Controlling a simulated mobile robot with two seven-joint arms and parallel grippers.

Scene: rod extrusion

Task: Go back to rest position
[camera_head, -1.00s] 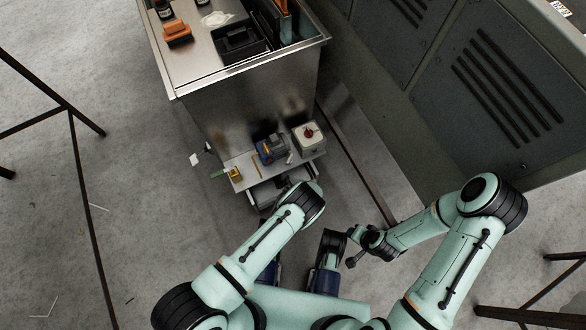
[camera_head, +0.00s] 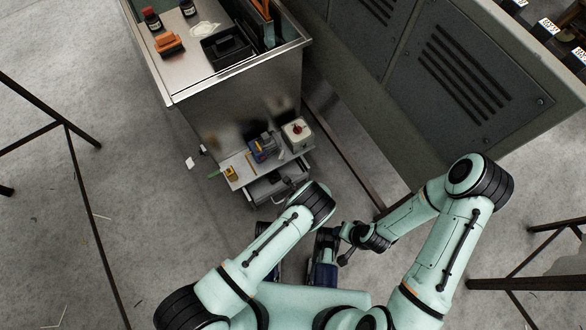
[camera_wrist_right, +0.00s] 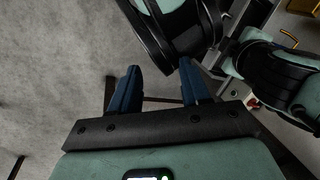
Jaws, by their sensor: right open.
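My two mint-green arms are folded in front of my body in the head view. My right arm comes in from the right, bends at its elbow and runs inward; its dark blue gripper (camera_head: 323,274) lies low in the middle, partly covered. In the right wrist view, the right gripper (camera_wrist_right: 158,88) has its two blue fingers wide apart, with nothing between them. My left arm (camera_head: 268,244) bends near the middle, and its forearm hides most of what is below it. The left gripper's fingers cannot be made out.
A metal cart (camera_head: 235,115) stands ahead, with an orange tool (camera_head: 169,44) and a black tray (camera_head: 227,46) on top. A low shelf holds a blue device (camera_head: 263,147) and a white box with a red knob (camera_head: 296,134). Grey cabinets (camera_head: 400,60) stand right.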

